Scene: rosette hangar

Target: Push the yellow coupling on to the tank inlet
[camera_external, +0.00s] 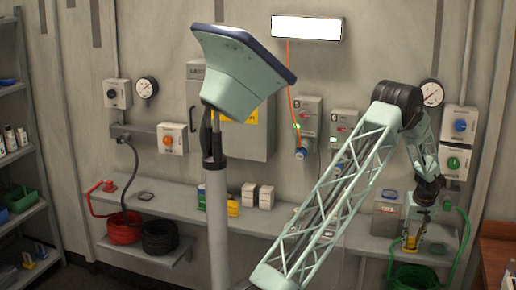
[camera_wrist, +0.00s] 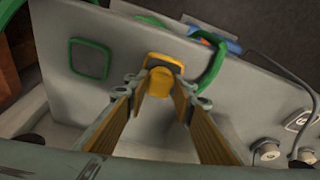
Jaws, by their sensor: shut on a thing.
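My gripper (camera_external: 411,232) is low over the right end of the grey shelf, pointing down. In the wrist view its two long fingers (camera_wrist: 162,88) come together around a yellow coupling (camera_wrist: 160,80), which sits between the fingertips. The coupling also shows as a small yellow patch at the fingertips in the external view (camera_external: 410,242). A grey box-like container (camera_external: 387,216) stands just left of the gripper. I cannot make out the tank inlet for certain. The fingers hide the sides of the coupling.
A green hose (camera_external: 461,240) loops close on the right of the gripper, above a green coil (camera_external: 414,277). It passes near the fingertips in the wrist view (camera_wrist: 213,62). Small boxes (camera_external: 249,194) stand mid-shelf.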

